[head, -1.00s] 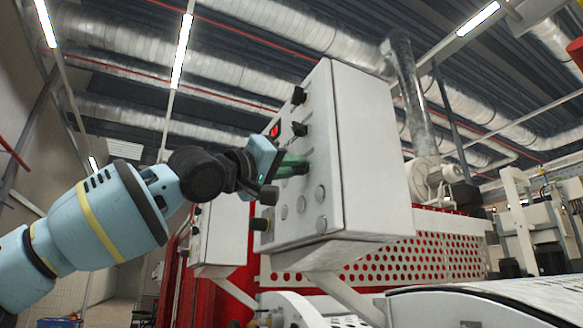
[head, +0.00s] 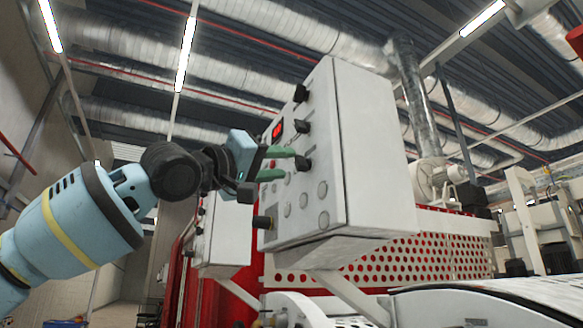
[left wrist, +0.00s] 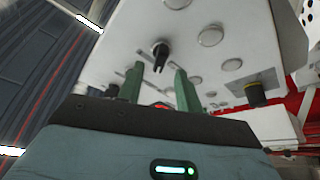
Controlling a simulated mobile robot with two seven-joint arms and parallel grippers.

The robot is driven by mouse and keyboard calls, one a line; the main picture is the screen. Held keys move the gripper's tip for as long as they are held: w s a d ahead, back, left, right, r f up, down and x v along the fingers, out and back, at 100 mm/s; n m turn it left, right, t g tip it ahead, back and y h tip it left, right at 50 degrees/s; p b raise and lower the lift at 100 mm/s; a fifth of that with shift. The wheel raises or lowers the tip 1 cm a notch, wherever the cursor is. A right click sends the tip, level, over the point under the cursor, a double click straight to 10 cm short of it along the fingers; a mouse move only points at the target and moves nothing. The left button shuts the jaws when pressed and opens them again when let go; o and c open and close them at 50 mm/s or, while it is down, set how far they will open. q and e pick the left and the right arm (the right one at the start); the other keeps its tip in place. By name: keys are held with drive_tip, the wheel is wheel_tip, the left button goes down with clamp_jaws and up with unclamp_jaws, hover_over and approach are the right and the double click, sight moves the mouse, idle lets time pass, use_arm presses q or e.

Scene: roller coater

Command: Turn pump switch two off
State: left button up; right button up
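The pale control box (head: 375,165) stands at the centre of the head view. Its front carries a column of black rotary knobs: a top knob (head: 300,93), a middle knob (head: 303,127) and a lower knob (head: 303,163). No label is readable, so I cannot tell which is pump switch two. My left gripper (head: 288,163) has its green fingers apart and empty, just left of the lower knob. In the left wrist view, a black knob (left wrist: 160,53) shows beyond and between the open fingertips (left wrist: 159,75), apart from them.
A red lit display (head: 277,131) sits on the box front. Round flat buttons (head: 323,190) lie below the knobs. Another black knob (head: 262,222) sticks out lower left. A second pale box (head: 220,235) stands behind. Red perforated guarding (head: 420,255) is below.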

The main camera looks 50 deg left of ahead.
use_arm(q)
drive_tip(key=shift+v, duration=1.85)
